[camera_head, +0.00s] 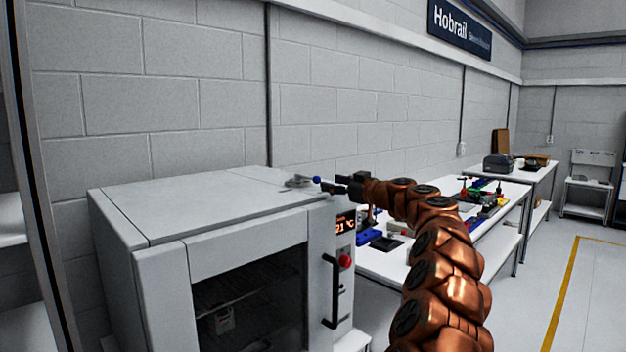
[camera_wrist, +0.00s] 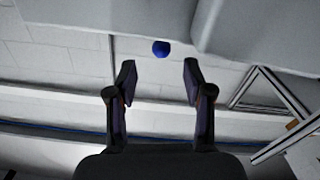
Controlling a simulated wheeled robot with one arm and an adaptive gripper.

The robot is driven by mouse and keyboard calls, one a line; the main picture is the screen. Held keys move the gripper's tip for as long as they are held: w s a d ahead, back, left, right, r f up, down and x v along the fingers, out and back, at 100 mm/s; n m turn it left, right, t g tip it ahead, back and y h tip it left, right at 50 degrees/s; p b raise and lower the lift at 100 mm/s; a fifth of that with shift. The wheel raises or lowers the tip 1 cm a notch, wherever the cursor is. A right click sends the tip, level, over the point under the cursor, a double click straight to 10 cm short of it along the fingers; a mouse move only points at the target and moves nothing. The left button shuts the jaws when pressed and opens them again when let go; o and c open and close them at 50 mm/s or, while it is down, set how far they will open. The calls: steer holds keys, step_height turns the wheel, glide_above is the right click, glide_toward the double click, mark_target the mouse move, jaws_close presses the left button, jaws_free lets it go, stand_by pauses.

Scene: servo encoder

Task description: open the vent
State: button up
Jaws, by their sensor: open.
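The vent (camera_head: 298,181) is a small grey metal fitting with a blue knob (camera_head: 317,179), on top of the white oven-like cabinet (camera_head: 170,215) near its right edge. My gripper (camera_head: 325,185) is beside the blue knob at its right, at about the height of the cabinet top. In the wrist view, the blue knob (camera_wrist: 161,48) shows just beyond the two fingertips, roughly centred between them. The fingers are apart and hold nothing. The grey part of the vent cannot be made out in the wrist view.
The cabinet front has a dark window, a black door handle (camera_head: 331,291), a red button (camera_head: 345,262) and an orange display (camera_head: 345,222). A white workbench (camera_head: 385,262) with tools and bins stands to the right. The block wall is behind; floor is open at right.

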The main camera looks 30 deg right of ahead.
mark_target(320, 179)
steer(key=p+x, duration=0.2)
steer(key=x, duration=0.3)
steer(key=shift+w+a+r, duration=0.15)
steer(key=shift+w, duration=0.05)
steer(key=shift+p+x, duration=0.55)
steer(key=shift+x, duration=0.45)
jaws_close()
